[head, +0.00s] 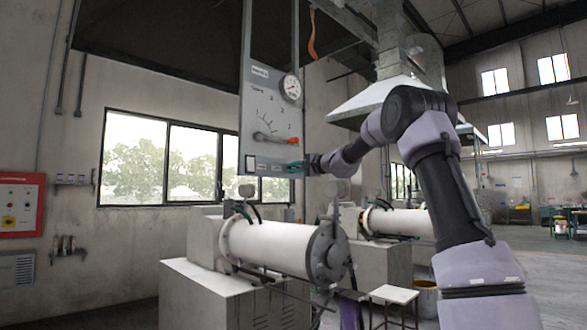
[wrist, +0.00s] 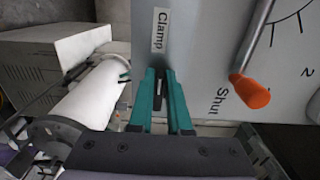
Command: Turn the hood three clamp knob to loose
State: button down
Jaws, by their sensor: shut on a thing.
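The clamp knob (wrist: 157,88) is a small dark piece between my green fingers in the wrist view, and much of it is hidden. A white "Clamp" label (wrist: 160,30) is on the grey panel just beyond it. My gripper (wrist: 159,74) is shut on the knob, with its fingers on either side. In the head view my gripper (head: 294,166) is at the lower right of the tall grey control panel (head: 258,115), and the knob cannot be made out there. I cannot read the knob's setting.
A lever with an orange end (wrist: 250,92) is close beside my gripper, near the word "Shut". A round gauge (head: 290,87) is higher on the panel. A white horizontal mill cylinder (head: 265,245) lies below. A metal hood (head: 378,100) hangs at the right.

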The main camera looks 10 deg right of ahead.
jog(key=shift+w+d, duration=0.1)
jog(key=shift+d, duration=0.05)
jog(key=c, duration=0.9)
grip_release()
jog(key=shift+o, duration=0.2)
jog(key=shift+f, duration=0.1)
jog(key=v, duration=1)
jog(key=shift+s+d, duration=0.2)
jog(key=shift+s, duration=0.1)
